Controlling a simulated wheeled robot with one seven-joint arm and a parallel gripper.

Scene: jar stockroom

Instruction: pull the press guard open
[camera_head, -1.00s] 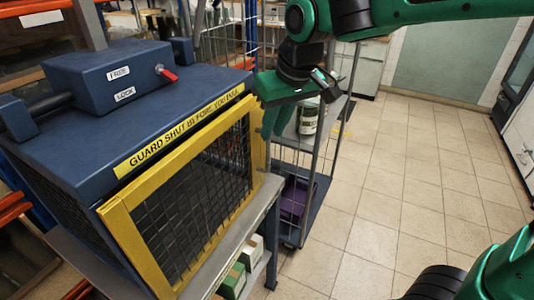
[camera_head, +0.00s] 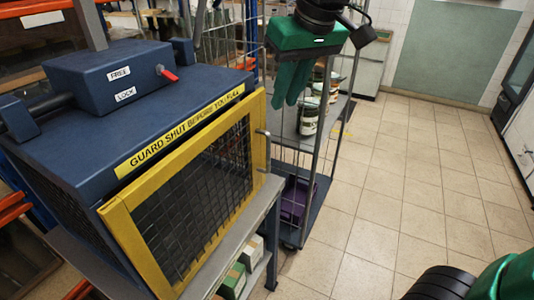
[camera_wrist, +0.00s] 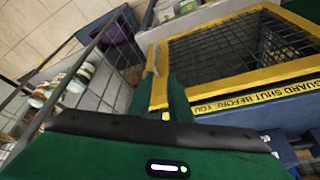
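The press guard (camera_head: 113,222) is a yellow frame with dark mesh on the front of the blue press (camera_head: 70,140). Its right edge stands slightly out from the press, and its top covers part of the warning label. A small grey handle (camera_head: 263,133) sits on that right edge; it also shows in the wrist view (camera_wrist: 155,60). My gripper (camera_head: 284,104) is above and right of the handle, apart from it, fingers pointing down.
A red lever (camera_head: 169,75) is on the press top beside FREE and LOCK labels. A wire cage trolley (camera_head: 318,170) with jars (camera_head: 308,117) and a purple crate (camera_head: 295,200) stands right behind the guard. Tiled floor (camera_head: 400,190) to the right is clear.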

